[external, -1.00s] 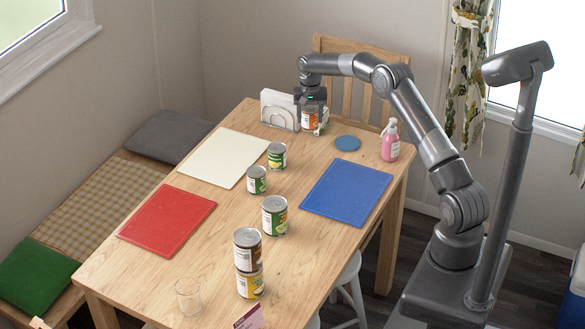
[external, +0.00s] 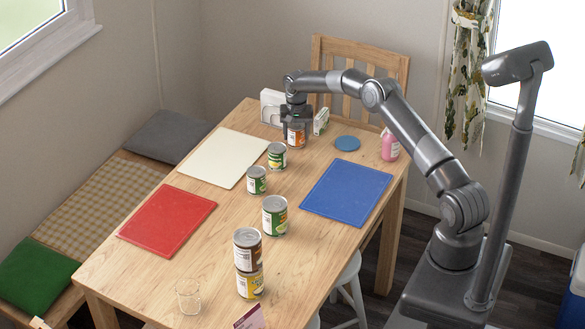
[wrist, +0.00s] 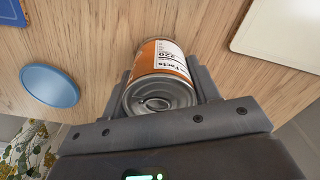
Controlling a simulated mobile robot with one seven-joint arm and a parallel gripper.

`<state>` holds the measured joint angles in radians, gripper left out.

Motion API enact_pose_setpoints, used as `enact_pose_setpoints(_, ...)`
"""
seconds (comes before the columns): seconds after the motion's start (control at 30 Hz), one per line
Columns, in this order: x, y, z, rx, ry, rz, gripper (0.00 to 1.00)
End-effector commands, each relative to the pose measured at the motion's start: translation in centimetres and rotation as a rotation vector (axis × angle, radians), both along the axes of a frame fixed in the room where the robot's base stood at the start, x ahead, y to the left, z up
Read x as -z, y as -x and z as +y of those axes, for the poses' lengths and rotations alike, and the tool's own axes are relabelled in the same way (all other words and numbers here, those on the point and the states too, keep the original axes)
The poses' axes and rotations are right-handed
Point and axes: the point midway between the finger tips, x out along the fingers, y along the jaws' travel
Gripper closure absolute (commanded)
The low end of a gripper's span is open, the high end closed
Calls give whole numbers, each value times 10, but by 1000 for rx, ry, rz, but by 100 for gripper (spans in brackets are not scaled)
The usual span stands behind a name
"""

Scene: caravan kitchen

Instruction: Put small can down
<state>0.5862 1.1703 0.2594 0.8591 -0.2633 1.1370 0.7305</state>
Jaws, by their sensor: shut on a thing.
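A small can with an orange and white label (external: 296,137) is in my gripper (external: 296,118), near the far end of the wooden table. In the wrist view the same can (wrist: 160,78) sits between both fingers, which touch its sides, with its metal end toward the camera. My gripper shows there too (wrist: 165,92), shut on the can. The can looks upright in the external view. I cannot tell whether its base touches the table.
A green can (external: 277,155) stands just in front of the held can. A small carton (external: 321,121) and a blue coaster (external: 347,143) are to its right; a napkin holder (external: 271,113) is behind left. The cream board (external: 222,158) and blue board (external: 347,192) lie flat and bare.

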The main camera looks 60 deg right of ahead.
Motion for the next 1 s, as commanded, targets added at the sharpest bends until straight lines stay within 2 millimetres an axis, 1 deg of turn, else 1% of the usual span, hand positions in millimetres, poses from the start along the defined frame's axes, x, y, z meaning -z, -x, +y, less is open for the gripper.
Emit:
enact_pose_setpoints(0.07, 2, 0, 0, 0, 0, 0, 74)
enact_pose_setpoints(0.1, 2, 0, 0, -1, 0, 0, 41)
enact_pose_setpoints(0.33, 2, 0, 0, 0, 0, 0, 23)
enact_pose_setpoints(0.57, 2, 0, 0, 0, 0, 0, 23)
enact_pose_setpoints(0.67, -4, 0, 0, 0, 0, 0, 23)
enact_pose_setpoints(0.77, -18, -1, 0, -1, 2, -2, 23)
enact_pose_setpoints(1.0, -70, 0, 0, -1, 2, -2, 23)
